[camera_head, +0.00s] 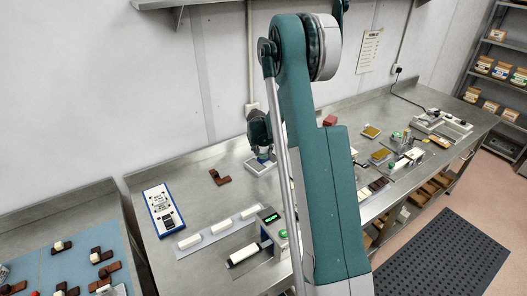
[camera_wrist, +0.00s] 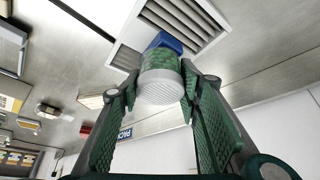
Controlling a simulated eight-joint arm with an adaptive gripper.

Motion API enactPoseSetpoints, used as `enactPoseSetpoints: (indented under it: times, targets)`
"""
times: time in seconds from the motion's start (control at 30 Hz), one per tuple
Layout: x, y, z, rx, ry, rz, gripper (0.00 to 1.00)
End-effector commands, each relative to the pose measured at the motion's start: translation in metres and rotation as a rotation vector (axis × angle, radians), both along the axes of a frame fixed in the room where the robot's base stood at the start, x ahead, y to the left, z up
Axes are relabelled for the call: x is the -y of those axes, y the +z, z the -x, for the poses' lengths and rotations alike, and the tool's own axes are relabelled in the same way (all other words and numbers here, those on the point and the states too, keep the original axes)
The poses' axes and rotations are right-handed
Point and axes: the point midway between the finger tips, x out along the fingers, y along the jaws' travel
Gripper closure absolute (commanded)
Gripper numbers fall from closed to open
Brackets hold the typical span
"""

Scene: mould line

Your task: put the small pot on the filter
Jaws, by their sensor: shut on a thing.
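The small pot (camera_wrist: 162,76) is a short cylinder with a light ribbed end, a green patterned band and a blue part at the far end. My gripper (camera_wrist: 158,86) is shut on it, one finger on each side. The filter (camera_wrist: 126,58) is a pale frame with grey slats, right behind the pot in the wrist view. In the head view my gripper (camera_head: 261,143) points down over the filter (camera_head: 262,170), at the back of the bench. A bit of blue shows between them. I cannot tell whether the pot touches the filter.
A brown L-shaped piece (camera_head: 219,178) lies left of the filter. My arm hides the bench's middle. Bare metal surrounds the brown piece.

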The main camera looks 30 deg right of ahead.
Motion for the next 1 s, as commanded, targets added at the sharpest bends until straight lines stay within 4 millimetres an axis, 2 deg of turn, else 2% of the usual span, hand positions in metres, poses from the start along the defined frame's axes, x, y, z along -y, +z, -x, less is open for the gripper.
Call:
enactPoseSetpoints:
  times: [0.1, 0.13, 0.23, 0.67, 1.0]
  targets:
    - [0.000, -0.003, 0.000, 0.000, 0.000, 0.000, 0.79]
    - [0.000, -0.003, 0.000, 0.000, 0.000, 0.000, 0.64]
    - [0.000, -0.003, 0.000, 0.000, 0.000, 0.000, 0.51]
    - [0.000, -0.001, 0.000, 0.000, 0.000, 0.000, 0.51]
    - [-0.005, 0.014, 0.005, 0.000, 0.001, 0.000, 0.51]
